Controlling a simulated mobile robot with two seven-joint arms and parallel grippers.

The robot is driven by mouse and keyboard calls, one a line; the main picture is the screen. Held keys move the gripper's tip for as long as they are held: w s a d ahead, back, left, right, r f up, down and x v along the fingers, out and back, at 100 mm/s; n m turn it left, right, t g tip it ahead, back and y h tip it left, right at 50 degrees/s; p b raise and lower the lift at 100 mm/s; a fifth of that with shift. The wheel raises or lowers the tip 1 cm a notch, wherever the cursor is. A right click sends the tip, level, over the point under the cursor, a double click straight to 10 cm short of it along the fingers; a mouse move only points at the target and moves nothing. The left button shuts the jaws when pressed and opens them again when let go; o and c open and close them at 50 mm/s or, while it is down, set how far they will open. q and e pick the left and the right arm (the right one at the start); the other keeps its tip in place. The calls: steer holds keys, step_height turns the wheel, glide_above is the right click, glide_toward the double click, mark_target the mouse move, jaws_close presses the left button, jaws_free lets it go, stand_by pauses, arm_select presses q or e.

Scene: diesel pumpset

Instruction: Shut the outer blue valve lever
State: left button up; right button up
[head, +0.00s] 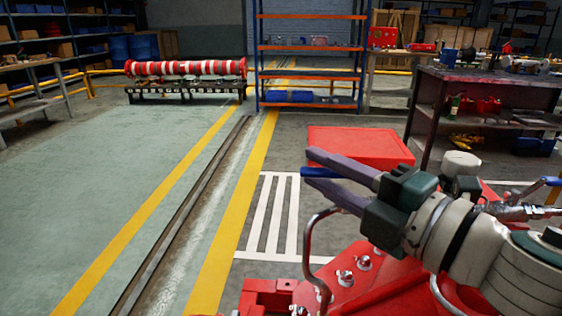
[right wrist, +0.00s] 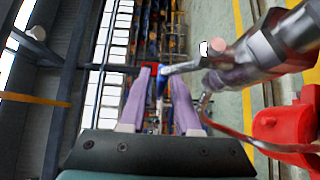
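A blue valve lever (head: 316,172) shows at the fingertips of my right gripper (head: 309,162) in the head view. In the right wrist view the lever (right wrist: 161,84) lies between the two purple fingers (right wrist: 160,85), with some room beside it, so the gripper looks open around it. A silver pipe fitting (right wrist: 240,65) leads toward this lever. My gripper hides most of the lever and its valve in the head view. A second blue lever (head: 550,182) sits by a metal valve (head: 512,212) at the right edge. My left gripper is out of view.
The red pumpset frame (head: 350,285) with bolts and a bent metal rail (head: 309,245) lies below my right arm. A red box (head: 360,146) stands on the floor beyond. A dark workbench (head: 480,80) is at the back right. The floor at left is clear.

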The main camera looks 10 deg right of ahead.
jaws_close()
stand_by(1.1)
